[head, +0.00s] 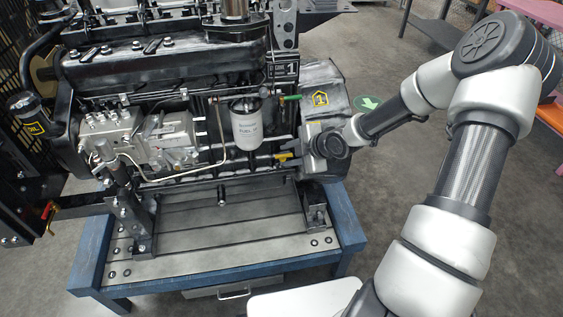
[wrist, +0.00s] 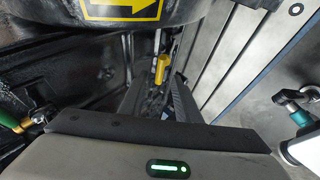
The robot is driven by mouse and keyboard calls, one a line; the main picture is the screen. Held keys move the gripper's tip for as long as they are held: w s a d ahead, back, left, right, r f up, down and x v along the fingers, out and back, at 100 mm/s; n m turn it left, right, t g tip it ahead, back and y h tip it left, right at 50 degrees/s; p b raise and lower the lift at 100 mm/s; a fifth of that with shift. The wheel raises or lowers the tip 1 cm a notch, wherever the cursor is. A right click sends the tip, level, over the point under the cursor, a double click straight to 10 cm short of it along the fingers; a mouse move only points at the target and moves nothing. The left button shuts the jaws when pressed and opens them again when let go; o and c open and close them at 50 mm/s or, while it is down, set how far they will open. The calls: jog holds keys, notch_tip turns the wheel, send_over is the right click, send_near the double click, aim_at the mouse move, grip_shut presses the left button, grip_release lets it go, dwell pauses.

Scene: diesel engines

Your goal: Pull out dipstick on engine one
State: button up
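Engine one (head: 170,75) is a black engine with a yellow "1" label (head: 320,99) at its right end. A small yellow handle (head: 283,156), which looks like the dipstick handle, sticks out low on the engine's side. It also shows in the wrist view (wrist: 161,70), upright near the picture's middle. My gripper (head: 291,153) is at the engine's lower right, close to this handle. In the wrist view my gripper (wrist: 160,92) has its two dark fingers apart, with the handle around their tips. I see no contact. The dipstick's rod is hidden.
The engine stands on a blue-framed bench (head: 220,265) with grey slats. A white filter (head: 246,122) and a green-handled part (head: 290,97) are just above and left of my gripper. A yellow arrow label (wrist: 122,9) tops the wrist view.

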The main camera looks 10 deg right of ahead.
aim_at(282, 156)
jog(key=b+x, duration=0.1)
jog(key=x, duration=0.4)
grip_shut()
jog(key=shift+r, duration=0.1)
